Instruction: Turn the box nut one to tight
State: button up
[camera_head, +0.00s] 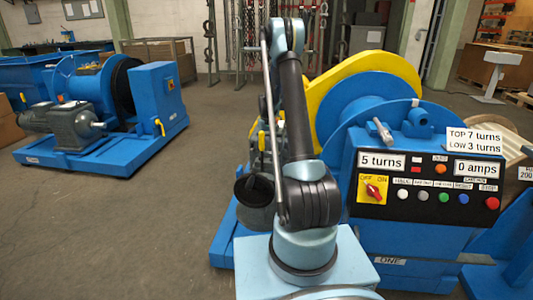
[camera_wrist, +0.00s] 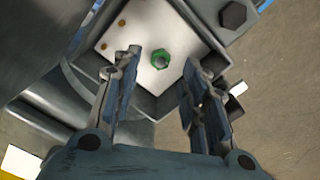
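My gripper (camera_wrist: 163,60) is open, with one finger to the left of the nut and one to the right. Both fingers appear apart from the nut, and nothing is between them except the view of the plate. How far the fingertips are above the plate is hard to tell. In the head view, my arm hides the box, the nut and the gripper.
A dark hex bolt head (camera_wrist: 233,14) stands near the box's upper right corner. In the head view, a blue winch marked ONE carries a control panel (camera_head: 427,185) reading 5 turns and 0 amps. Another blue machine (camera_head: 150,90) stands at left. Open floor lies between them.

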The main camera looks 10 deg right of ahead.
jog(key=shift+f, duration=1.95)
grip_shut()
